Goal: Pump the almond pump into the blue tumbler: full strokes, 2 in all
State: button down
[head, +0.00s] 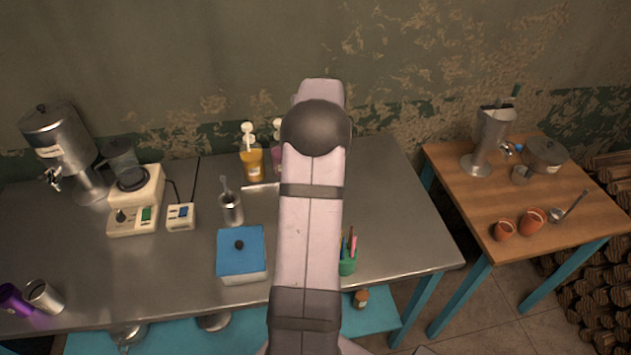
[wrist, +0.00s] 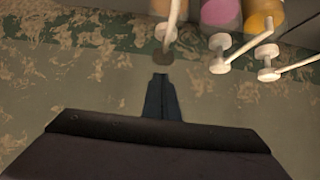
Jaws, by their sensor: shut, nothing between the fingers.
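Pump bottles stand at the back of the steel table. An orange one (head: 252,162) and a pinkish one (head: 277,158) show in the head view; my arm covers the area to their right. In the wrist view, a pink bottle (wrist: 220,12), an orange bottle (wrist: 262,12) and a third, mostly cut-off bottle (wrist: 161,6) have white pumps. I cannot read which is almond. My gripper (wrist: 161,77) is shut and empty, its tips close to a brownish round pump top (wrist: 163,57); contact is unclear. It is hidden in the head view. I see no blue tumbler.
A purple tumbler (head: 13,299) and a steel cup (head: 43,296) are at front left. A blue-lidded box (head: 240,250), a steel cup with utensils (head: 231,208) and a green pen cup (head: 348,265) stand near my arm. The table's right part (head: 400,220) is clear.

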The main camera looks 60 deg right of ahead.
jog(key=shift+f+b, duration=1)
jog(key=shift+b, duration=0.25)
jog(key=shift+a+f+b, duration=0.1)
jog(key=shift+f+b, duration=0.5)
jog(key=shift+f, duration=0.05)
jog(key=shift+r, duration=0.1)
jog(key=shift+r+p, duration=1.05)
jog(key=shift+r, duration=0.3)
jog(key=shift+f, duration=0.15)
